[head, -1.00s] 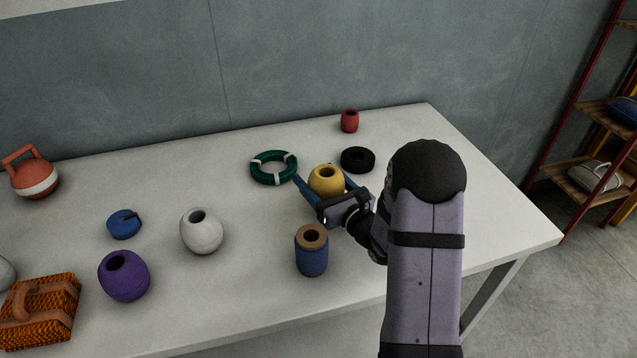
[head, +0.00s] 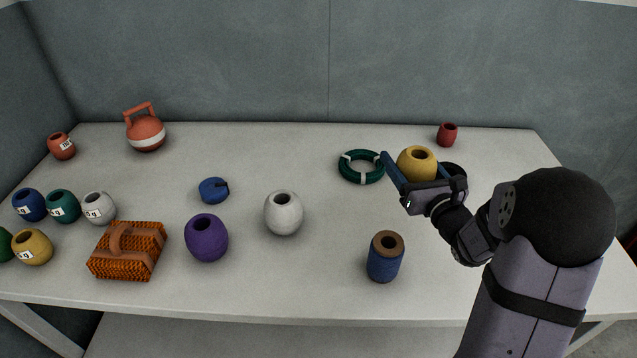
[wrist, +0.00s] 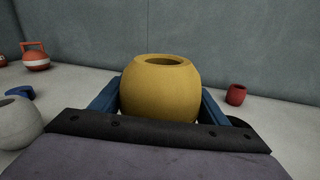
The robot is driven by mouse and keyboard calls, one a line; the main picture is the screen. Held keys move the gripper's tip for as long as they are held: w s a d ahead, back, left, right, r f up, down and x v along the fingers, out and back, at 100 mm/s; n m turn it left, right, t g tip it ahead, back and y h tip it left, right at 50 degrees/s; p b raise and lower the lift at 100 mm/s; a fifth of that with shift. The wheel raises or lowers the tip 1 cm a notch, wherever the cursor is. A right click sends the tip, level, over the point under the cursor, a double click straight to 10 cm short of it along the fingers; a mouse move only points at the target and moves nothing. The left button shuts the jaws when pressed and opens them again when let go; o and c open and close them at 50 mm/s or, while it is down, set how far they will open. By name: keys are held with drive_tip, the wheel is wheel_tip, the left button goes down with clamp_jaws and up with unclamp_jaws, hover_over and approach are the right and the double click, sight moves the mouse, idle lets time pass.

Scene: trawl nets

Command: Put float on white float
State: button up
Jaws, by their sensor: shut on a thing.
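My gripper (head: 420,168) is shut on a yellow float (head: 417,161), round with a hole in its top. In the wrist view the yellow float (wrist: 160,95) sits upright between the two blue fingers. It appears raised a little above the table. A larger white float (head: 283,218) stands upright on the table to the left of my gripper, its dark hole facing up. It shows partly at the left edge of the wrist view (wrist: 18,125). A smaller white float (head: 98,208) with a label stands at the far left.
The table's front right is clear.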

drive_tip(key=s+a+r+n+g+y+p, duration=0.1)
drive_tip(key=s+a+r+n+g+y, duration=0.2)
drive_tip(key=a, duration=0.7)
drive_tip(key=s+a+r+n+g+y+p, duration=0.15)
drive_tip(key=a+r+y, duration=0.25)
drive_tip(key=a, duration=0.7)
drive_tip(key=s+a+r+n+g+y, duration=0.1)
drive_tip(key=a+r+n+g+y, duration=0.25)
drive_tip(key=a, duration=0.65)
drive_tip(key=shift+t+h, duration=0.35)
drive_tip(key=shift+t, duration=0.05)
drive_tip(key=shift+f, duration=5.2)
drive_tip(key=shift+f, duration=0.2)
drive_tip(key=o, duration=1.1)
drive_tip(key=shift+r, duration=0.1)
